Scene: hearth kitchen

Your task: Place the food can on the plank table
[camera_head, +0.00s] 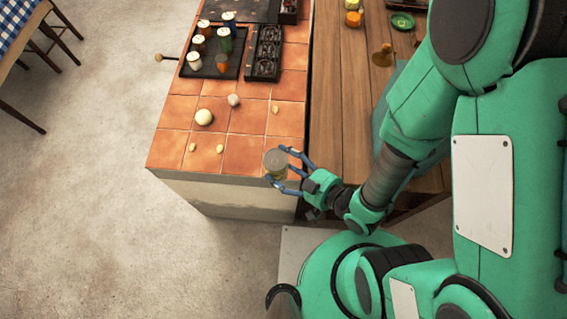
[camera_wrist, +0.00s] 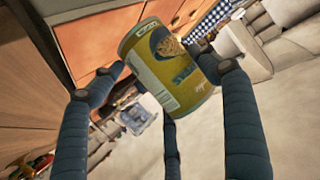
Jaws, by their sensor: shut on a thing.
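The food can (camera_head: 275,162) is a short cylinder with a pale metal lid. In the wrist view the can (camera_wrist: 168,70) shows a yellow-green label with a food picture, and it is tilted in that view. My gripper (camera_head: 289,170) is shut on the can, its blue fingers around the can's side. The gripper and can are at the front right corner of the tiled counter, seemingly above its edge. The wrist view shows the gripper's fingers (camera_wrist: 165,95) on both sides of the can. The plank table (camera_head: 340,110) is the brown wooden surface right of the tiled counter, partly hidden by my arm.
The tiled counter (camera_head: 183,112) holds a dark tray (camera_head: 232,62) of several jars, a black divided box (camera_head: 265,52), and small round items. A brown object (camera_head: 383,55), a green dish (camera_head: 402,21) and small jars stand at the plank table's far end. Its left middle part is clear.

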